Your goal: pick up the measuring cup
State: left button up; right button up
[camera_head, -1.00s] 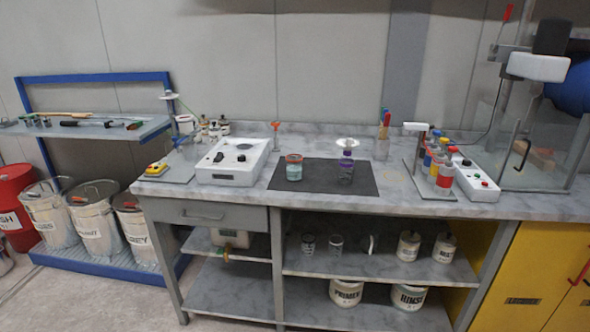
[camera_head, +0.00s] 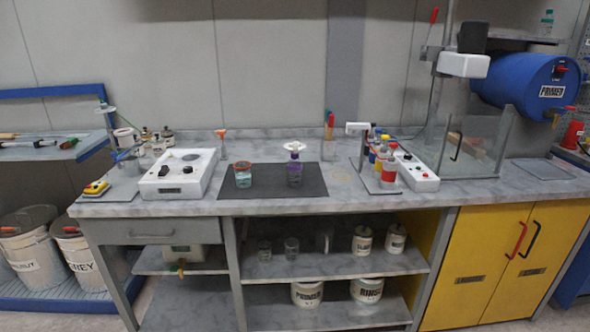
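Several cup-like vessels are in view, and I cannot tell for sure which is the measuring cup. On the dark mat (camera_head: 270,190) stands a clear cup with an orange-red rim and bluish contents (camera_head: 243,176). To its right stands a clear vessel with purple in it and a white disc on top (camera_head: 294,172). Two small clear glass cups, a left one (camera_head: 264,251) and a right one (camera_head: 291,249), stand upright on the middle shelf under the bench. Neither of my grippers is in view.
The marble-topped bench (camera_head: 340,205) carries a white balance-like device (camera_head: 175,176) left of the mat and a white box with coloured bottles (camera_head: 415,175) on the right. Labelled tubs (camera_head: 307,293) fill part of the lowest shelf. Yellow cabinet doors (camera_head: 500,265) are shut.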

aim_at(243, 175)
jog(key=i+u, duration=0.15)
jog(key=i, duration=0.35)
jog(key=i+l+u, duration=0.15)
jog(key=i, duration=0.35)
